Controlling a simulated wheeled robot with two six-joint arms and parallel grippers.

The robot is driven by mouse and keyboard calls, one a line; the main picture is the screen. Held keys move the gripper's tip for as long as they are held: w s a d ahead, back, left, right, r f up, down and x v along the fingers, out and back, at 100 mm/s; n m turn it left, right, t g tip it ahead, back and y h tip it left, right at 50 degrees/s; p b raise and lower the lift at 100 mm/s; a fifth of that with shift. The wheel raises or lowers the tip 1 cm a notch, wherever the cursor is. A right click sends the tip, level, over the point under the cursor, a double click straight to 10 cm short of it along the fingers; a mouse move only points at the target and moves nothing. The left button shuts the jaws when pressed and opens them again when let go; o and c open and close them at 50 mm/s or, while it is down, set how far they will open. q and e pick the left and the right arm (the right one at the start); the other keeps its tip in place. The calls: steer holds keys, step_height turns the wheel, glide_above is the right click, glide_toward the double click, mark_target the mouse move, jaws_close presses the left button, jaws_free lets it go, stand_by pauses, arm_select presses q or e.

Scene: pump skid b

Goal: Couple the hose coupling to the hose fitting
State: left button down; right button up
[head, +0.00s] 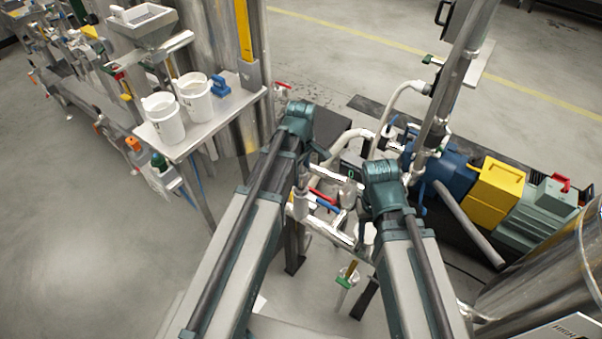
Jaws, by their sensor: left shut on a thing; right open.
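My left gripper (304,180) hangs below its teal wrist at the piping in the middle of the head view. It is shut on a small part, most likely the hose coupling, which is largely hidden by the wrist and gripper. A pale hose (352,136) curves down toward this spot from the right. My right gripper (366,213) is open, beside the pipework to the right of the left one, and mostly hidden under its own wrist. The hose fitting cannot be made out clearly among the pale pipes (332,234). Whether coupling and fitting touch cannot be told.
Red (322,197) and blue (327,208) valve handles sit close between my grippers. A blue pump (449,172) with a yellow guard (493,190) stands right. A steel side table (213,122) with white buckets stands left. A steel tank (560,265) is at lower right.

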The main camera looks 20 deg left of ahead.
mark_target(301, 171)
arm_select(q)
steer(key=shift+f+b, duration=1)
steer(key=shift+f, duration=0.1)
steer(key=shift+c, duration=1.1)
jaws_free()
steer(key=shift+r, duration=0.15)
step_height(301, 171, up, 14)
steer(key=p, duration=1.4)
steer(key=shift+f, duration=0.2)
steer(key=s+d+m+y, duration=0.1)
steer(key=s+d+m, duration=0.9)
steer(key=s+m, duration=0.4)
steer(key=m, duration=0.3)
steer(key=shift+s+d+m, duration=0.15)
steer(key=shift+d+m, duration=0.1)
steer(key=shift+m, duration=0.15)
